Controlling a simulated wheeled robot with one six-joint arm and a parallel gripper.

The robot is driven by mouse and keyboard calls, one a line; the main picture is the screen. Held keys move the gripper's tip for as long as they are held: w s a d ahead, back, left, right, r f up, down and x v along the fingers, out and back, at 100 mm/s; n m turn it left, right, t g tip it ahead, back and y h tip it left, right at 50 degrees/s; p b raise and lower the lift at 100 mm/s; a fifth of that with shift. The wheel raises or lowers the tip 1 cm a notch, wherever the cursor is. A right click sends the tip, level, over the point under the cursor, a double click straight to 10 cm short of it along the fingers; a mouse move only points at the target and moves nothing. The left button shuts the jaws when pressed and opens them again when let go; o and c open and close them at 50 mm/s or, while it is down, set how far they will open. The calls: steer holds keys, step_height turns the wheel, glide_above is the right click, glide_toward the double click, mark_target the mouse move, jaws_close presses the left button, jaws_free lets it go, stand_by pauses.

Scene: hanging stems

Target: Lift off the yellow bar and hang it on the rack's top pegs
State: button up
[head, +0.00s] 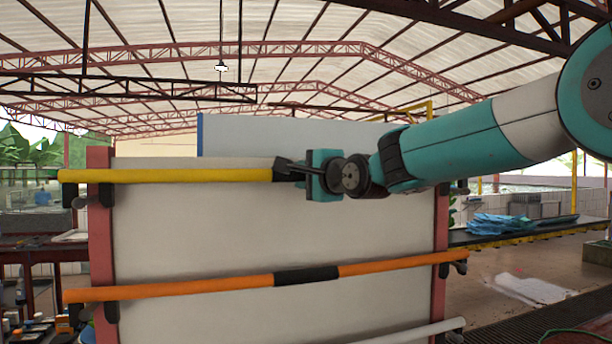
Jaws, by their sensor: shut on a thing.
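The yellow bar (170,175) runs level across the upper left of the rack (99,250). Its left end is just above the black upper left pegs (80,201); I cannot tell whether it touches them. My gripper (288,169) is shut on the bar's dark middle part. The bar's right half is hidden behind my gripper and arm. The upper right pegs (458,187) show just past my arm, with no bar visible on them.
An orange bar (210,284) with a black middle hangs lower on the rack. A pale bar (415,333) shows below it at right. A light panel (270,235) fills the rack between its red posts. A bench with blue sheets (500,224) stands at right.

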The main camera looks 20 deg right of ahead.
steer(key=shift+f+b, duration=0.75)
steer(key=shift+b, duration=0.1)
stand_by(0.5)
steer(key=o, duration=1.1)
steer(key=shift+f, duration=0.15)
steer(key=shift+s, duration=0.1)
steer(key=p+v, duration=0.6)
steer(key=v, duration=1.1)
steer(key=shift+p, duration=0.3)
steer(key=shift+s, duration=0.2)
